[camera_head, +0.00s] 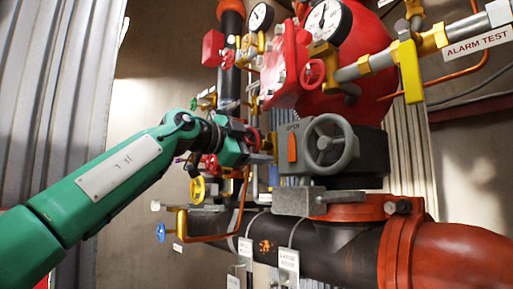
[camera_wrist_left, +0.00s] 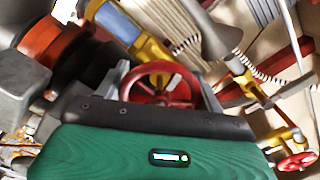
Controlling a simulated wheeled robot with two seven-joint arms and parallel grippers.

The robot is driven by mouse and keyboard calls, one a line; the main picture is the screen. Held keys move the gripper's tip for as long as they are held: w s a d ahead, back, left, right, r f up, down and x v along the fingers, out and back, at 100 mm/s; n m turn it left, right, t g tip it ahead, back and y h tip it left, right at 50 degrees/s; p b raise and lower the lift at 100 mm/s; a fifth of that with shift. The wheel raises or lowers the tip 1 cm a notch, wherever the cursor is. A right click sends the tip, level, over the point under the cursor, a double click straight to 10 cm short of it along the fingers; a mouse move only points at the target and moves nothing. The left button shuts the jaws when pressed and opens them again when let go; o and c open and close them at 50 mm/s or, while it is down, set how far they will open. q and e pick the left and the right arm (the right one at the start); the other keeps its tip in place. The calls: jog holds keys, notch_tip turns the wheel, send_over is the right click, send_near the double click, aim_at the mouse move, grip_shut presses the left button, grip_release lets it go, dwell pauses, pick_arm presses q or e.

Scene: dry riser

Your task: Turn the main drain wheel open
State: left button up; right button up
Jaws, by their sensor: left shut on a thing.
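A red spoked handwheel sits between the fingers of my left gripper (camera_head: 262,148) in the head view, where only part of its red rim (camera_head: 254,138) shows. In the left wrist view the same red wheel (camera_wrist_left: 160,88) is just beyond the gripper body, with a grey finger on either side of its rim. My left gripper is shut on this wheel. Its lower part is hidden by the gripper. No label that I can read names it as the main drain wheel. My right gripper is not in view.
A grey handwheel (camera_head: 330,143) on a grey box stands close right of my left gripper. Gauges (camera_head: 329,22) and a red valve body are above. A large dark pipe (camera_head: 330,250) runs along the bottom.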

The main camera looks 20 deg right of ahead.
pick_arm(q)
jog(key=shift+f, duration=0.1)
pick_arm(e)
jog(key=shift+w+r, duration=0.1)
pick_arm(q)
jog(key=o, duration=1)
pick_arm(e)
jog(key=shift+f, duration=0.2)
pick_arm(q)
jog(key=shift+s+a+b, duration=0.1)
jog(key=shift+a+b, duration=0.2)
jog(key=shift+a, duration=0.05)
jog(key=b+v, duration=0.4)
jog(key=v, duration=0.9)
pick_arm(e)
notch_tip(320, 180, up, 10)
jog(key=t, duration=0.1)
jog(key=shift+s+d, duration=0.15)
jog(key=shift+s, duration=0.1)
